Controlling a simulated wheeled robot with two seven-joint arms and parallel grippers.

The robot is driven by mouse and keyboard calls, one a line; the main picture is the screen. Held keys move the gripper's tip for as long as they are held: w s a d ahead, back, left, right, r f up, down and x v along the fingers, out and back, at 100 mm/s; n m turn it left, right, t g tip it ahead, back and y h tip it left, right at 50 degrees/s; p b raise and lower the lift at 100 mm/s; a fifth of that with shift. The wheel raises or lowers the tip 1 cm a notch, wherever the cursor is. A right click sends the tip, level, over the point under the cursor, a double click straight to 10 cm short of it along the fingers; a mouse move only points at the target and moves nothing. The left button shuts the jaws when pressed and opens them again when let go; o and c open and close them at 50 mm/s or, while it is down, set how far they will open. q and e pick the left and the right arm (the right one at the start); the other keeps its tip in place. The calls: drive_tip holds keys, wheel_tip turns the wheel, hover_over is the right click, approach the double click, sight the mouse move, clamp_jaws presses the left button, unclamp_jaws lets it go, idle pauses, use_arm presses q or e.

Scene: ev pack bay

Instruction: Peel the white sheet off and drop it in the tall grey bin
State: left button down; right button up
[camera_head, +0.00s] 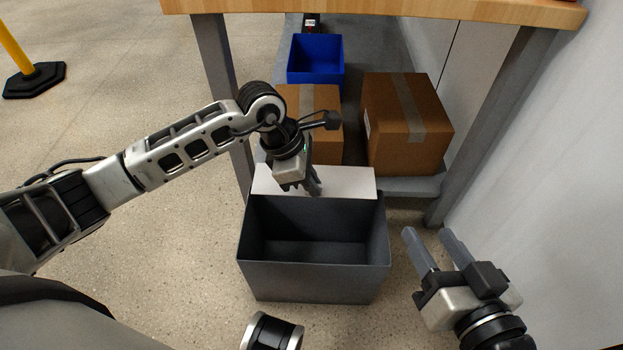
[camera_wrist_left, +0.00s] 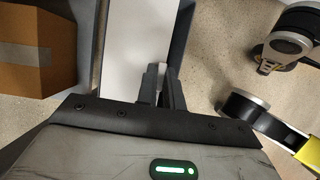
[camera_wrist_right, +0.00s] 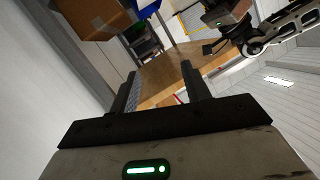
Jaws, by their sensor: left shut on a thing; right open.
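The white sheet (camera_head: 345,183) hangs at the back rim of the tall grey bin (camera_head: 315,280) in the head view. My left gripper (camera_head: 315,190) is shut on the sheet, above the bin's back edge. The sheet also shows in the left wrist view (camera_wrist_left: 135,50), stretching away from the shut fingers (camera_wrist_left: 160,85). The bin stands on the floor with its dark inside visible and no object seen in it. My right gripper (camera_head: 433,245) is open and empty, to the right of the bin. Its spread fingers show in the right wrist view (camera_wrist_right: 158,85).
A wooden-topped table (camera_head: 400,10) with grey legs stands behind the bin. On its lower shelf are a blue bin (camera_head: 315,60) and cardboard boxes (camera_head: 405,125). A yellow post on a black base (camera_head: 35,80) stands far left. A white wall (camera_head: 560,150) bounds the right side.

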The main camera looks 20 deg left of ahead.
sight(302, 193)
use_arm(q)
wheel_tip(302, 193, down, 8)
drive_tip(key=b, duration=0.5)
drive_tip(key=shift+f, duration=0.25)
use_arm(e)
drive_tip(key=shift+w+a+r+t+y, duration=0.1)
drive_tip(key=shift+w+r+t+y, duration=0.2)
drive_tip(key=shift+r+t+y, duration=0.3)
drive_tip(key=shift+w+a+r+t+y, duration=0.1)
drive_tip(key=shift+w+r+t+y, duration=0.25)
drive_tip(key=shift+r, duration=0.5)
drive_tip(key=shift+w+r+t+y, duration=0.35)
drive_tip(key=shift+r+t, duration=0.2)
drive_tip(key=shift+r, duration=0.15)
use_arm(q)
drive_tip(key=c, duration=1.5)
unclamp_jaws()
drive_tip(key=shift+o, duration=0.2)
drive_tip(key=shift+r, duration=0.1)
drive_tip(key=p+v, duration=0.2)
drive_tip(key=v, duration=0.3)
drive_tip(key=shift+a+r, duration=0.1)
drive_tip(key=shift+r, duration=0.3)
drive_tip(key=p+v, duration=0.3)
drive_tip(key=v, duration=0.7)
use_arm(e)
drive_tip(key=f+g, duration=0.1)
drive_tip(key=s+f+g+h, duration=0.2)
drive_tip(key=f, duration=0.1)
drive_tip(key=shift+d, duration=0.1)
